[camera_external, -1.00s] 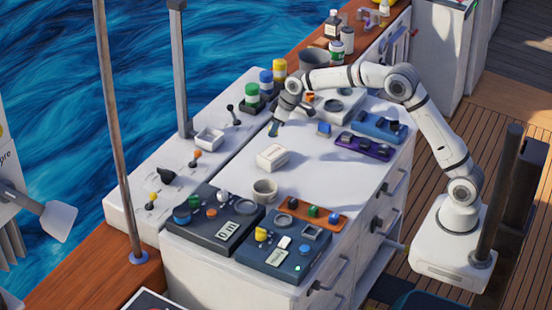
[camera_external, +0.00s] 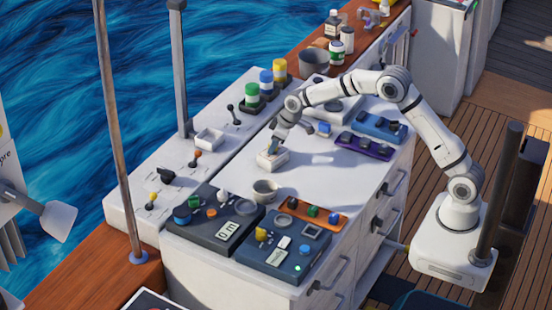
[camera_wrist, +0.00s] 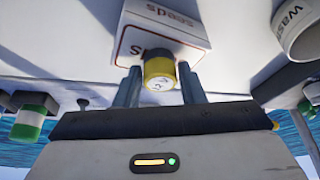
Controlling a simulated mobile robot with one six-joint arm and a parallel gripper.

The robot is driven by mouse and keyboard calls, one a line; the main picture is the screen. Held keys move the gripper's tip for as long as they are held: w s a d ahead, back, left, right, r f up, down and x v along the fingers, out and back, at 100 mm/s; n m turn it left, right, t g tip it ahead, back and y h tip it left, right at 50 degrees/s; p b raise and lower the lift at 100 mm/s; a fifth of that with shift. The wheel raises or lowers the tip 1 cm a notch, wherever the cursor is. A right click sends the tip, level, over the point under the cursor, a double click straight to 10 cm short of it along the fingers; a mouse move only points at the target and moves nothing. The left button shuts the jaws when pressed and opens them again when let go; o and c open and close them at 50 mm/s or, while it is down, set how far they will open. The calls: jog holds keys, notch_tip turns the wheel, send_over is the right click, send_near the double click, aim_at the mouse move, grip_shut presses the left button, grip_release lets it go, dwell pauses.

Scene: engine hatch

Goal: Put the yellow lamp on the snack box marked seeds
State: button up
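The yellow lamp (camera_wrist: 160,72) is a short yellow cylinder with a pale, marked end, seen between my fingertips in the wrist view. My gripper (camera_wrist: 161,85) has a finger against each side of it. The white snack box marked seeds (camera_wrist: 165,35), its lettering upside down in the wrist view, lies directly beyond the lamp. In the external view my gripper (camera_external: 274,146) is low over the far side of the snack box (camera_external: 273,161), and the lamp is not clearly visible there. I cannot tell whether the lamp touches the box.
A pale cup (camera_external: 265,191) stands near the box, and its printed side shows in the wrist view (camera_wrist: 298,28). Dark control panels (camera_external: 226,219) lie in front. A purple switch strip (camera_external: 364,147) is to the right. The white top between box and strip is mostly clear.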

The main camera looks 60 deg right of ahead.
jog(key=o, duration=0.3)
jog(key=shift+r, duration=0.1)
jog(key=shift+r, duration=0.2)
jog(key=b+v, duration=0.1)
jog(key=v, duration=1.1)
jog(key=s+r+m, duration=0.1)
jog(key=s+r, duration=0.3)
jog(key=s, duration=0.8)
jog(key=s+d+f+m, duration=0.1)
jog(key=s, duration=1.3)
jog(key=s+d+f+m+g+h, duration=0.1)
jog(key=s+d+f, duration=0.1)
jog(key=s, duration=1.3)
jog(key=shift+f, duration=0.15)
jog(key=shift+a, duration=0.1)
